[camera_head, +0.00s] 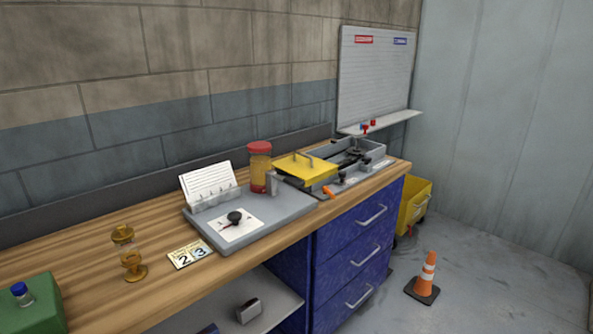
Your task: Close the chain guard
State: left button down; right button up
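The chain guard looks to be the yellow panel (300,167) with a grey handle on top, in the head view right of centre. It lies flat at the left end of a grey open-topped housing (373,166). Dark parts inside the housing (352,156) are uncovered to the right of the panel. I cannot tell whether the panel slides or hinges. An orange-tipped lever (328,191) and a black knob (342,177) are at the housing's front. Neither of my grippers is in view.
Left of the housing are a red-lidded amber jar (259,168), a grey panel (291,208) with a black knob, and a flip card stand (209,184). An amber hourglass-shaped object (131,264) and green box (32,306) stand further left. A cone (427,274) stands on the floor.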

aim_at(311, 169)
jog(key=i+l+u, duration=0.1)
jog(key=i+l, duration=0.2)
jog(key=l, duration=0.15)
jog(key=i+l+u, duration=0.1)
jog(key=i+l, duration=0.2)
jog(key=l, duration=0.15)
